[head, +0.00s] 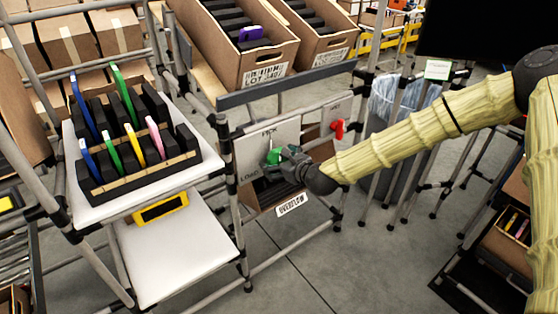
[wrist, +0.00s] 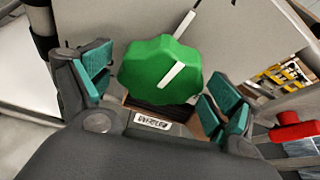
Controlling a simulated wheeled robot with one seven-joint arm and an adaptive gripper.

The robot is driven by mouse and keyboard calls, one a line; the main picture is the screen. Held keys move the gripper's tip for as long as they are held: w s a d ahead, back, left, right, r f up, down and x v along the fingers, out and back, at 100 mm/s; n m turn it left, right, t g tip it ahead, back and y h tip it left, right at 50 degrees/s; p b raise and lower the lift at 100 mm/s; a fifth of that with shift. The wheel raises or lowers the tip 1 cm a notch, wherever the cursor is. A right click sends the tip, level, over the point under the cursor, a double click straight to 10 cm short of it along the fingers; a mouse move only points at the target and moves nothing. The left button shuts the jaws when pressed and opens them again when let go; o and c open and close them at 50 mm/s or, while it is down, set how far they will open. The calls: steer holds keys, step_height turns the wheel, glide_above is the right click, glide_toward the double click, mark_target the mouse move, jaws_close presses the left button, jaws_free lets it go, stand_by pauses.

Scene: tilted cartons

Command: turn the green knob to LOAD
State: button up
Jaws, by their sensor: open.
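The green knob (head: 273,156) is mounted on a grey panel (head: 250,165) on the rack in the head view. The panel carries the words PICK at the top and LOAD at the left. In the wrist view the knob (wrist: 160,70) is a lobed green disc with a white pointer line running toward the upper right. My gripper (head: 283,158) is at the knob. In the wrist view my gripper (wrist: 155,90) is open, with one teal-padded finger on each side of the knob. Gaps show between the pads and the knob; I cannot tell its depth relative to them.
A red knob (head: 338,129) sits on a panel to the right; it also shows in the wrist view (wrist: 292,127). An overflow carton (head: 291,204) is below the green knob's panel. Tilted cartons (head: 262,68) stand above. A rack of coloured items (head: 140,180) is at left.

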steer(key=shift+w+f, duration=0.1)
steer(key=shift+w, duration=0.05)
steer(key=c, duration=1)
steer(key=shift+a, duration=0.1)
